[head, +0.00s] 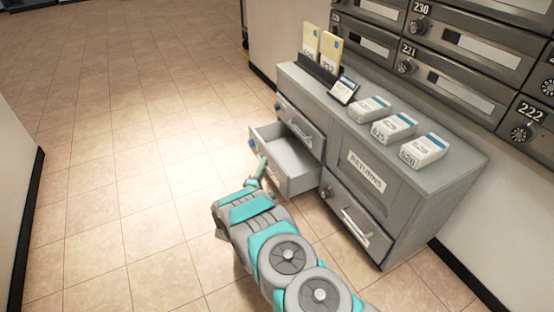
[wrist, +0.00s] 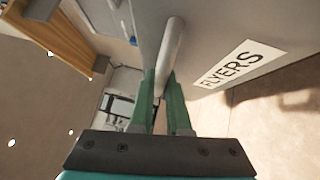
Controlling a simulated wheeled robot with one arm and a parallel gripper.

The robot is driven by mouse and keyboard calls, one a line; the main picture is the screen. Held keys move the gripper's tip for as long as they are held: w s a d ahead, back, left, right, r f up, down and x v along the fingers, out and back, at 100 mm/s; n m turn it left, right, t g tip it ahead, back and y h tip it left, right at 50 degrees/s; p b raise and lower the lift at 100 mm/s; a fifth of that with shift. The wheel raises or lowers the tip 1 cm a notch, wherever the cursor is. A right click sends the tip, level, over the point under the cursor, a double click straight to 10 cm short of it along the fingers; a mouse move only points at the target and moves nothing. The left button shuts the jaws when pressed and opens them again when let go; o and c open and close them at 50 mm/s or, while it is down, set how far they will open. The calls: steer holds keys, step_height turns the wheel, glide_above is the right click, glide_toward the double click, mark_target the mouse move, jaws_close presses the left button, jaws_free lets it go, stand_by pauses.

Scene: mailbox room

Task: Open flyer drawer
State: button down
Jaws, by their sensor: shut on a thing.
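The flyer drawer (head: 303,182) is the grey drawer standing well out from the grey cabinet in the head view. Its pale inside shows from above, and I see nothing lying in it. In the wrist view its grey front carries a white FLYERS label (wrist: 238,64) and a pale bar handle (wrist: 170,50). My gripper (wrist: 165,92) has its green fingers on either side of the bar and is shut on it. In the head view my gripper (head: 262,170) is at the drawer's outer front, and the handle is hidden there.
The grey cabinet (head: 415,185) stands against the wall under numbered mailboxes (head: 460,90). A closed drawer with a handle (head: 355,222) is low on its front, near a RETURNS label (head: 367,170). White boxes (head: 393,126) and a card holder stand on top. Tiled floor (head: 150,170) at left is clear.

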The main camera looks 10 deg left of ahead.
steer(key=s+a, duration=0.4)
steer(key=a, duration=0.2)
steer(key=c, duration=0.9)
jaws_free()
steer(key=shift+d, duration=0.1)
steer(key=v, duration=0.7)
steer(key=shift+s+p, duration=0.3)
steer(key=shift+s, duration=0.1)
